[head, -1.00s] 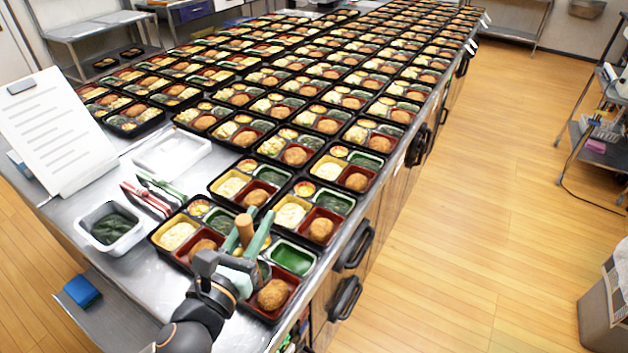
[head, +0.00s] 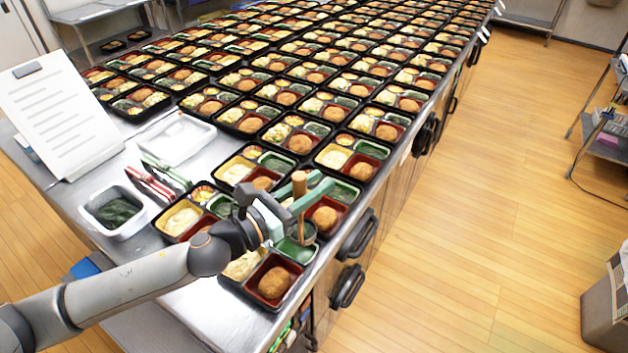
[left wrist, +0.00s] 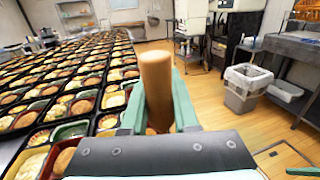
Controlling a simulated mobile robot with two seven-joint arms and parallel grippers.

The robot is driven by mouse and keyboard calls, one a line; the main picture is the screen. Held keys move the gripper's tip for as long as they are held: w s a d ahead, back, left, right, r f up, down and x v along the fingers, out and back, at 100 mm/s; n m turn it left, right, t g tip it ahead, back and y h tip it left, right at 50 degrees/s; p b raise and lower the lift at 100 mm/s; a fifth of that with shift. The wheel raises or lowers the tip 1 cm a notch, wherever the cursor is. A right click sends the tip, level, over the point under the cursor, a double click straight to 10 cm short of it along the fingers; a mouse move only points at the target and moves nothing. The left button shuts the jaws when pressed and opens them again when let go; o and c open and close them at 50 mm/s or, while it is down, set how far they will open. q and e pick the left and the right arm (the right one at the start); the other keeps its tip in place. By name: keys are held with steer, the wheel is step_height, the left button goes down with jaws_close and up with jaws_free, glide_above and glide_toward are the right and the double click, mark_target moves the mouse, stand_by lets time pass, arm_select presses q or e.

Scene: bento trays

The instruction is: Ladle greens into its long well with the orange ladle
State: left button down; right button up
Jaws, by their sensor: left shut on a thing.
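My left gripper (head: 290,205) is shut on the upright orange-brown handle of the ladle (head: 299,187). The handle also shows between the fingers in the left wrist view (left wrist: 155,85). The ladle's bowl (head: 304,233) is low over the far end of the green long well (head: 294,251) in the nearest bento tray (head: 262,305). The inside of the bowl cannot be made out. The visible part of that well looks bare green. My gripper and arm hide part of the tray. The greens (head: 118,211) lie in a white tub (head: 88,214) at the left. My right gripper is out of view.
Rows of filled bento trays cover the table behind. Red and green-handled tools (head: 150,184), an empty white tray (head: 205,135) and a propped-up sheet (head: 60,115) are on the left. The table's right edge is close to the ladle, with open floor beyond.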

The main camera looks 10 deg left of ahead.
arm_select(q)
step_height(320, 180, down, 2)
steer(key=shift+b, duration=0.85)
steer(key=shift+w+a+f, duration=0.1)
steer(key=shift+w+a, duration=0.1)
steer(key=shift+a, duration=0.05)
steer(key=w+a+f+n+b, duration=0.4)
steer(key=w+a+f+n, duration=0.3)
steer(key=n, duration=0.7)
steer(key=shift+a+f+n+b, duration=0.35)
steer(key=shift+a+f+n, duration=0.05)
steer(key=shift+a, duration=0.85)
steer(key=shift+w, duration=0.1)
